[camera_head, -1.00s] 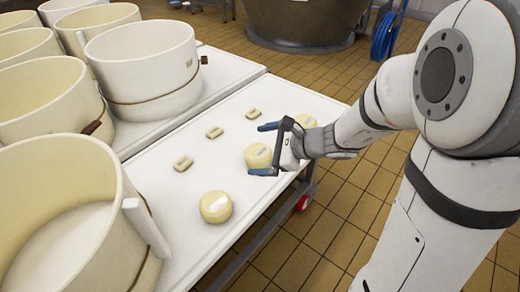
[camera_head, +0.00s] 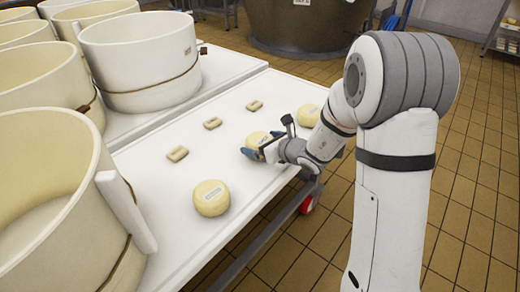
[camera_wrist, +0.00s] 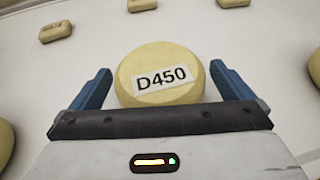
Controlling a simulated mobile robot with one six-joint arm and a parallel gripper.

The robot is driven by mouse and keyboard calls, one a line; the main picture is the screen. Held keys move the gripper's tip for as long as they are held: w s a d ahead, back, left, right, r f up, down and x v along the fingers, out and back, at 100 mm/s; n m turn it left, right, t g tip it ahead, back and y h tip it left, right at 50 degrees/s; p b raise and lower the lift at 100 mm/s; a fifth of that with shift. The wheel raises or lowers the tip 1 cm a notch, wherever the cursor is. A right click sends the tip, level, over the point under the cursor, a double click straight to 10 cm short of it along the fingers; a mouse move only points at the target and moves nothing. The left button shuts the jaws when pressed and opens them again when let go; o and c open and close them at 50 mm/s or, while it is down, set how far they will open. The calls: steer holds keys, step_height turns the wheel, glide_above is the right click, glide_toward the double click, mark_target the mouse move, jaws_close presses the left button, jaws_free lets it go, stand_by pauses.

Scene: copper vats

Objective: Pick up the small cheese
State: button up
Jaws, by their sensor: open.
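Three round pale-yellow cheeses lie along the right side of the white table: a near one (camera_head: 211,197), a middle one (camera_head: 257,138) and a far one (camera_head: 308,115). Several small rectangular pieces, such as the nearest one (camera_head: 177,153), lie in a row to their left. My gripper (camera_head: 264,145) is open at the middle round cheese. In the wrist view, this cheese (camera_wrist: 160,98) has a label reading D450 and sits between the blue fingers of my gripper (camera_wrist: 160,78), with visible gaps on both sides. Its near edge is hidden by the gripper body.
Large cream tubs (camera_head: 140,62) stand at the left and back left. The white tabletop (camera_head: 140,175) is clear between the rows. Its right edge borders tiled floor. A big dark vat (camera_head: 300,28) stands at the back.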

steer(key=shift+x, duration=0.8)
steer(key=shift+c, duration=0.2)
steer(key=c, duration=1.1)
